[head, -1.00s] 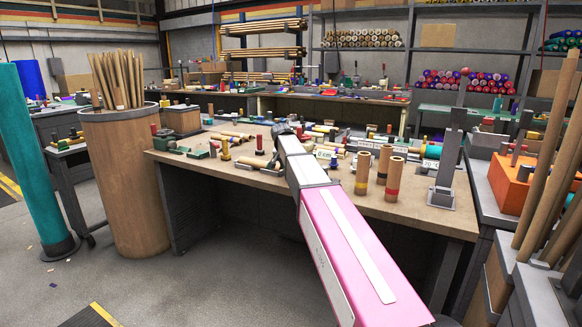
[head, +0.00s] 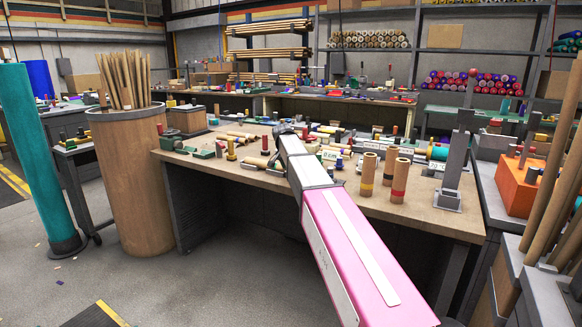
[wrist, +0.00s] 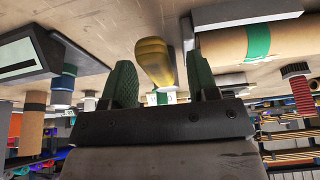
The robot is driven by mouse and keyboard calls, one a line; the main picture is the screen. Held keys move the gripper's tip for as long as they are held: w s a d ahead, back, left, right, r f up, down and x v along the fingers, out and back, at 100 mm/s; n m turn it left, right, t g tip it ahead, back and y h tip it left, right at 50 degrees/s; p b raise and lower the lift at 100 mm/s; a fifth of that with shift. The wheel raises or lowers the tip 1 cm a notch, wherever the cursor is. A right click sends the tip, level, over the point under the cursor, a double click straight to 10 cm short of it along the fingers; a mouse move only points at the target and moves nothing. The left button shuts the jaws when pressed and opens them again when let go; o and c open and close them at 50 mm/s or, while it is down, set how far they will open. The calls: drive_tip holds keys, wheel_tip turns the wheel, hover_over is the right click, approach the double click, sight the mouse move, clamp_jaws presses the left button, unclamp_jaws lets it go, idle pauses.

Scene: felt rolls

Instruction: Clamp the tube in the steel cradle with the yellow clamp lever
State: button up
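In the wrist view, where the bench top fills the upper part, my gripper (wrist: 160,85) has two green fingers standing apart. A rounded yellow handle, which looks like the clamp lever (wrist: 154,62), shows in the gap between them; I cannot tell whether either finger touches it. A tan tube with a green band (wrist: 225,45) lies to the right, beside a grey metal plate (wrist: 247,13) that may be part of the steel cradle. In the head view, my pink arm reaches over the bench; its gripper (head: 284,129) is small and mostly hidden by the arm.
The workbench (head: 420,212) is crowded with small tubes and fixtures. Upright tan tubes (head: 368,172) stand right of my arm, near a grey metal stand (head: 453,165). A barrel of rods (head: 125,180) stands at the left. The floor in front is mostly clear.

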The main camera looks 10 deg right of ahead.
drive_tip(key=v, duration=1)
drive_tip(key=shift+r, duration=0.35)
drive_tip(key=shift+s+a, duration=0.15)
